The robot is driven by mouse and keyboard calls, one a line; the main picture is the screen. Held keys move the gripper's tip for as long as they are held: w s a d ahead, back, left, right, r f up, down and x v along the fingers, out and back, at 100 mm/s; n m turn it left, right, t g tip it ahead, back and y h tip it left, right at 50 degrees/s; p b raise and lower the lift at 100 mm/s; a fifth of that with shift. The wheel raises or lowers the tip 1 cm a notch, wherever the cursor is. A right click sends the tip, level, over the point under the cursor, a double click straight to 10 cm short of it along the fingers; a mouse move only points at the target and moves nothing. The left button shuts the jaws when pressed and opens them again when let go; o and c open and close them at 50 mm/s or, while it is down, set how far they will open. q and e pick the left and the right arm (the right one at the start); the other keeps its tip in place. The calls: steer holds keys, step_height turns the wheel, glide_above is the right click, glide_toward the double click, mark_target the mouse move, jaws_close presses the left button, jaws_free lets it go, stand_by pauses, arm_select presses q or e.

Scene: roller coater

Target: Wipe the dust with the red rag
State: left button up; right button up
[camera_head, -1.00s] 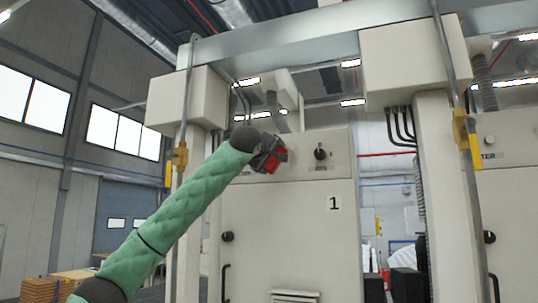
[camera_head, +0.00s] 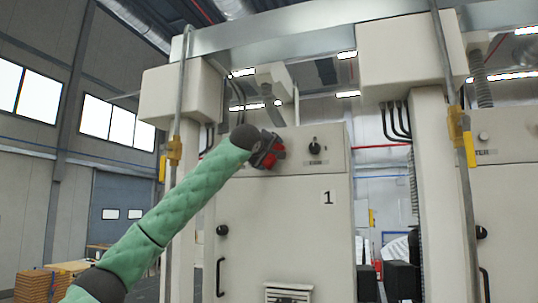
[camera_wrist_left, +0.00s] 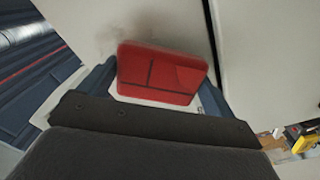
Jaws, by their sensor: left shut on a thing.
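My left gripper (camera_head: 263,150) is shut on the red rag (camera_head: 276,158) at the upper left of the cabinet marked 1 (camera_head: 275,215). The rag is a flat red pad with dark lines across it in the left wrist view (camera_wrist_left: 160,75), held between blue-grey and white gripper parts. Its far edge is close to the pale panel; I cannot tell whether it touches. A faint brownish smudge (camera_wrist_left: 190,35) shows on the panel just beyond the rag; it may be dust or shadow. My right gripper is not in view.
A black knob (camera_head: 315,146) sits on the cabinet's upper panel, right of the rag. Pale posts with metal pipes and yellow fittings (camera_head: 174,150) stand on both sides. A black handle (camera_head: 220,277) is low on the cabinet door. The space before the door is clear.

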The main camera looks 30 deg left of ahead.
mark_target(294, 147)
arm_select(q)
steer(key=shift+x, duration=0.9)
stand_by(0.3)
steer(key=shift+w+d, duration=0.2)
steer(key=shift+d, duration=0.75)
steer(key=shift+w+d, duration=0.2)
steer(key=shift+d, duration=0.7)
steer(key=shift+w+d+b, duration=0.15)
steer(key=shift+w+d, duration=0.15)
steer(key=shift+d, duration=0.6)
steer(key=shift+w+d+b, duration=0.15)
steer(key=shift+w+d, duration=0.15)
steer(key=shift+d, duration=0.6)
steer(key=shift+r, duration=0.1)
steer(key=shift+s+a, duration=0.1)
steer(key=shift+s+a, duration=0.3)
steer(key=shift+a, duration=0.9)
steer(key=shift+s+a, duration=0.3)
steer(key=shift+a, duration=0.9)
steer(key=shift+s+a, duration=0.25)
steer(key=shift+a, duration=0.95)
steer(key=shift+r+p, duration=0.3)
steer(key=shift+r, duration=1)
steer(key=shift+w+d, duration=0.3)
steer(key=shift+d, duration=0.95)
steer(key=shift+w+d, duration=0.3)
steer(key=shift+d, duration=0.95)
steer(key=shift+w+d, duration=0.3)
steer(key=shift+d, duration=0.9)
